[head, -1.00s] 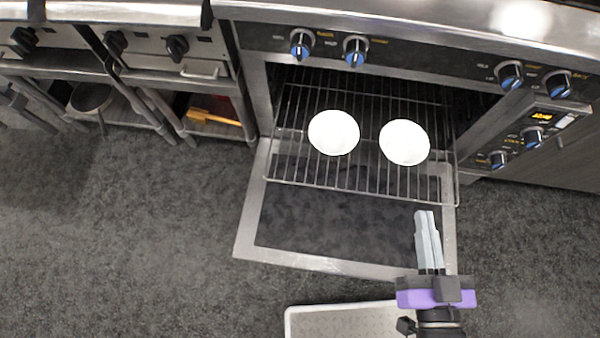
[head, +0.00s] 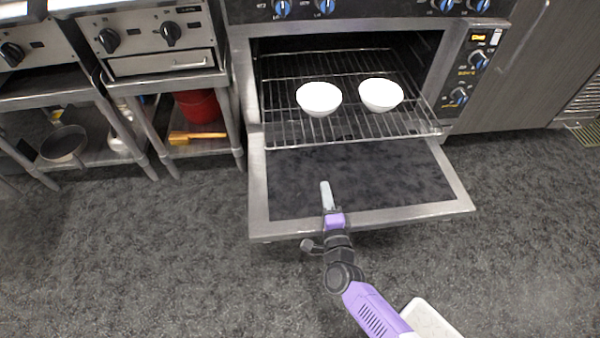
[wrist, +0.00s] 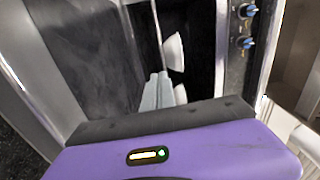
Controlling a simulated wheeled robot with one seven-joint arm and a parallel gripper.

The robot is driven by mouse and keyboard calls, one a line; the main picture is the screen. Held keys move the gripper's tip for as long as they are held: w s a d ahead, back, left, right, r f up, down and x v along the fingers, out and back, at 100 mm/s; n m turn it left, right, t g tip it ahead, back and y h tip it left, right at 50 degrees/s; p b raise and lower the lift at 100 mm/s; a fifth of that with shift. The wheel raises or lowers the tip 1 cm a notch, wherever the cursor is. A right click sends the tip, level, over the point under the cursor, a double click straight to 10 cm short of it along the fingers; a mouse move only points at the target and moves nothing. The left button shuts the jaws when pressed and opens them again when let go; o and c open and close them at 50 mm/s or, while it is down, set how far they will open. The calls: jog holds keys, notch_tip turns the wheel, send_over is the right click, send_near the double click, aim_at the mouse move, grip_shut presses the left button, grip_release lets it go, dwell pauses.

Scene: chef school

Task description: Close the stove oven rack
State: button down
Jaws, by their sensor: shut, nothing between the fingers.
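The oven (head: 345,30) has its door (head: 360,180) folded down open. The wire rack (head: 350,128) is pulled part way out over the door, its front edge outside the oven cavity. Two white bowls (head: 319,98) and (head: 381,94) stand side by side on the rack. My gripper (head: 326,188) is shut and empty, in front of the rack and above the lowered door. In the wrist view my shut fingers (wrist: 157,92) point toward the oven, with a white bowl (wrist: 175,52) partly visible beyond them. The rack bars are hard to make out in that view.
A steel stand (head: 190,75) with a pot (head: 63,145), a red bucket (head: 199,105) and a yellow-handled item (head: 197,135) is at the left. A control panel (head: 472,65) and cabinet (head: 520,75) are at the right. The floor in front is clear.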

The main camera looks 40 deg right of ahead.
jog(key=b+x, duration=0.4)
jog(key=x, duration=1)
jog(key=shift+r+m, duration=0.3)
jog(key=shift+w+d, duration=0.1)
jog(key=shift+d, duration=0.1)
